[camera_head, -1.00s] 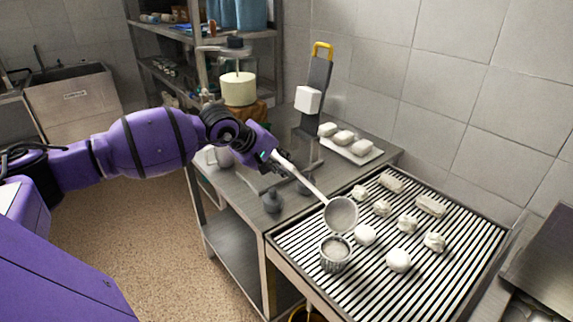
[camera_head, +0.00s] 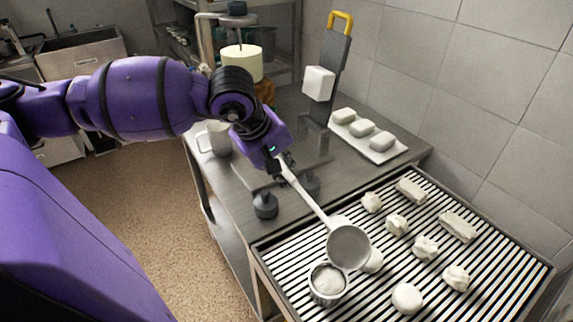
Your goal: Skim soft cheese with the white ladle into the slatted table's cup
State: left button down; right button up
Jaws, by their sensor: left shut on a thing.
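My left gripper (camera_head: 275,160) is shut on the handle of the white ladle (camera_head: 303,198), above the metal table. The ladle slants down to the right. Its round bowl (camera_head: 349,246) has a grey face toward me and is over the slatted table (camera_head: 300,252), just behind and right of the cup (camera_head: 327,290). I cannot tell whether the bowl holds anything. The ribbed metal cup stands upright on the near left part of the slats, with pale white stuff inside. Several white cheese pieces (camera_head: 407,298) lie on the slats. My right gripper is not in view.
A white tray (camera_head: 385,155) with white blocks lies behind on the metal table (camera_head: 295,125). A tall grey stand with a yellow handle (camera_head: 342,18) rises beside it. Dark knobs (camera_head: 265,205) and a white mug (camera_head: 218,140) are near my gripper. A tiled wall closes the back.

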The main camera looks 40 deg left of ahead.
pick_arm(q)
jog(key=shift+w, duration=0.3)
jog(key=shift+w+g+b, duration=0.15)
jog(key=shift+g+b, duration=0.15)
jog(key=shift+g, duration=0.1)
jog(key=shift+d+r+g+y, duration=0.1)
jog(key=shift+r+g+y, duration=0.3)
jog(key=shift+g, duration=0.5)
jog(key=shift+w+g+y+p, duration=0.15)
jog(key=shift+g+y+p, duration=0.2)
jog(key=shift+g, duration=0.25)
jog(key=shift+g+y, duration=0.25)
jog(key=shift+g, duration=0.15)
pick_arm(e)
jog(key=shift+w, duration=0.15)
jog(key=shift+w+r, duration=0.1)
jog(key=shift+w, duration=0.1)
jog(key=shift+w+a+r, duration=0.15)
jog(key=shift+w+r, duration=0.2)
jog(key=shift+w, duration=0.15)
